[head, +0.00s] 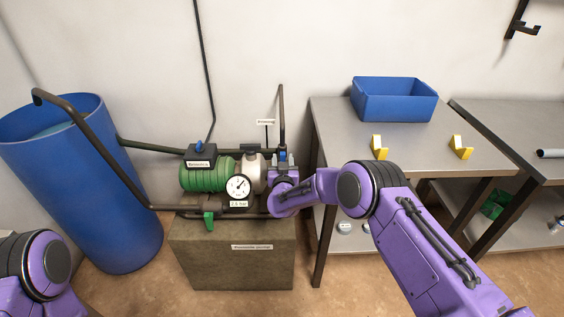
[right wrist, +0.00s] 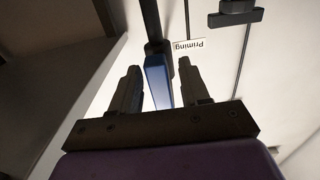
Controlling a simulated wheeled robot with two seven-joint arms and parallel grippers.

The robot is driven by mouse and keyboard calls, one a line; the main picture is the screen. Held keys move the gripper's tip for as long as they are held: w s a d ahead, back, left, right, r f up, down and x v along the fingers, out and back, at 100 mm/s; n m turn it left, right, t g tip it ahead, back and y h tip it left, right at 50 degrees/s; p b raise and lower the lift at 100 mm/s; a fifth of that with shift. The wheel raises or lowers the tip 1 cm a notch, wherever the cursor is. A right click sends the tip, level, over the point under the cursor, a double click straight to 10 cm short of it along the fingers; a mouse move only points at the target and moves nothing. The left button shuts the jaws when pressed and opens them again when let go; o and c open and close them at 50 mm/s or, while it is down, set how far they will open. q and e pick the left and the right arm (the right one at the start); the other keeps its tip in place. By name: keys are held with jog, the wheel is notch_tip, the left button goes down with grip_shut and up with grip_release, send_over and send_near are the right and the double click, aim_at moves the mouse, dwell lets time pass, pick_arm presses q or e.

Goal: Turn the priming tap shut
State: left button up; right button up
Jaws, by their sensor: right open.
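The priming tap has a blue lever (right wrist: 158,82) that shows in the right wrist view beside the upside-down "Priming" label (right wrist: 188,45). In the head view the blue lever (head: 281,155) is a small patch, mostly hidden by my right wrist, below a dark upright pipe. My right gripper (right wrist: 160,69) is open, with one finger on each side of the lever in the wrist view. A gap shows on both sides of the lever, and I cannot tell how deep it sits between the fingers. My left arm shows at the lower left, but its gripper is out of view.
A green pump (head: 208,174) with a gauge (head: 239,187) stands on a stone plinth (head: 228,270). A green-handled tap (head: 209,221) is at its front. A blue barrel (head: 105,205) stands left. A grey table (head: 335,130) with a blue bin (head: 394,103) is close on the right.

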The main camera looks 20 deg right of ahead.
grip_shut()
jog(key=shift+a, duration=0.15)
jog(key=shift+f+m+b, duration=0.15)
jog(key=shift+m+b, duration=0.8)
jog(key=shift+m, duration=0.35)
jog(key=m+b, duration=0.2)
jog(key=m, duration=0.1)
jog(key=shift+m, duration=0.3)
jog(key=m+b, duration=0.2)
jog(key=m, duration=0.1)
jog(key=shift+m, duration=0.4)
jog(key=m+b, duration=0.3)
jog(key=m, duration=0.2)
jog(key=shift+b, duration=0.35)
jog(key=shift+r+m+b, duration=0.2)
jog(key=shift+m+b, duration=0.8)
jog(key=shift+m, duration=0.7)
